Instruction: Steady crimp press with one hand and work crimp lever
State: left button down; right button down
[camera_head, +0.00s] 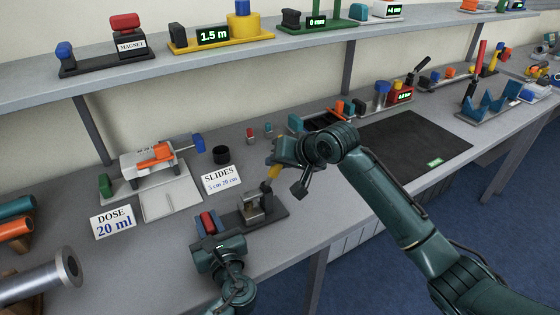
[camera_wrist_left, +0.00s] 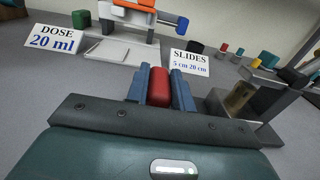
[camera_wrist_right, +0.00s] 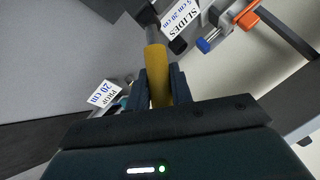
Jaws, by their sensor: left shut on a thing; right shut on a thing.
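The crimp press (camera_head: 250,209) stands on the table on a dark base, with a metal block in its middle. In the left wrist view the press (camera_wrist_left: 239,100) is at the right. My left gripper (camera_head: 208,222) is shut on a red grip (camera_wrist_left: 158,88) at the left end of the press. The crimp lever rises from the press and ends in a yellow handle (camera_head: 272,172). My right gripper (camera_head: 278,160) is shut on this yellow handle (camera_wrist_right: 157,75), and the lever leans up to the right. The fingers partly hide the handle in the head view.
A SLIDES card (camera_head: 221,179) and a black cup (camera_head: 221,154) stand behind the press. A white device with an orange part (camera_head: 155,153) and a DOSE card (camera_head: 113,221) are at the left. A dark mat (camera_head: 415,143) lies right of my right gripper.

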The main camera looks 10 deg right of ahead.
jog(key=c, duration=1.2)
grip_release()
jog(key=shift+c, duration=0.2)
jog(key=v, duration=1.2)
pick_arm(q)
jog(key=c, duration=1.1)
grip_release()
jog(key=shift+s, duration=0.1)
